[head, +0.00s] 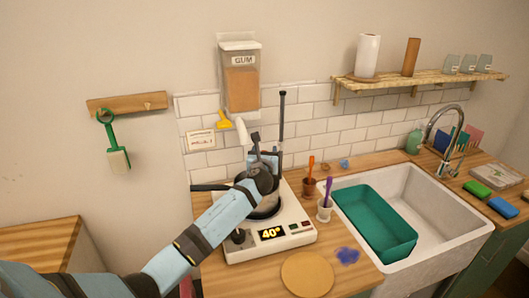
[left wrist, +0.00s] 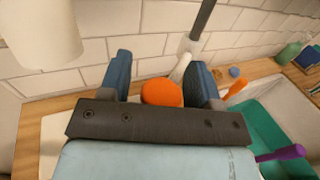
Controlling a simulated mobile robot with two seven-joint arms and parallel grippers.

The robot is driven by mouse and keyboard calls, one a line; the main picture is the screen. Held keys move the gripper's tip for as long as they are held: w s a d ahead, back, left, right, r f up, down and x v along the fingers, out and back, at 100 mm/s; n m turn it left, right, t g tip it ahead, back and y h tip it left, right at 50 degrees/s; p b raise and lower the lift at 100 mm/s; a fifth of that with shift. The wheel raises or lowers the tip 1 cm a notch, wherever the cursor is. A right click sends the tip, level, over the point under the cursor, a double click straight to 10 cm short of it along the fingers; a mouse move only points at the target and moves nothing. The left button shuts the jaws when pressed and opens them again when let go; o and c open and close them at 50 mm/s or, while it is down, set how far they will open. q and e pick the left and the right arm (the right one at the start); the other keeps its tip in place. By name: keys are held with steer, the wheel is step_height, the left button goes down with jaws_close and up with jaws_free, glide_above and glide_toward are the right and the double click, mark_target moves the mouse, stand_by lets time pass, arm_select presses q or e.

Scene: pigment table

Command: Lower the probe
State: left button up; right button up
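The hot plate (head: 268,248) reads 40° and bears a dark pan (head: 210,187), mostly hidden by my left arm. A dark upright rod (head: 282,120) rises behind the pan; it also shows in the left wrist view (left wrist: 201,22). My left gripper (head: 258,152) is above the pan, in front of the rod. In the left wrist view, its blue fingers (left wrist: 161,82) stand apart on either side of an orange rounded knob (left wrist: 162,92). A gap shows at the left finger. A pale piece (left wrist: 181,67) lies between knob and rod. I cannot make out the probe's tip. My right gripper is not in view.
A gum dispenser (head: 240,85) hangs above and behind. Two small cups, brown (head: 309,188) and white (head: 324,211), stand right of the hot plate. A teal tub (head: 375,225) sits in the sink (head: 440,240). A round wooden board (head: 307,275) lies in front.

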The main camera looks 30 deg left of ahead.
arm_select(q)
steer(key=shift+s+r, duration=0.1)
steer(key=shift+s+d, duration=0.15)
steer(key=b+v, duration=0.1)
steer(key=v, duration=1.2)
steer(key=shift+s, duration=0.15)
steer(key=shift+d, duration=0.1)
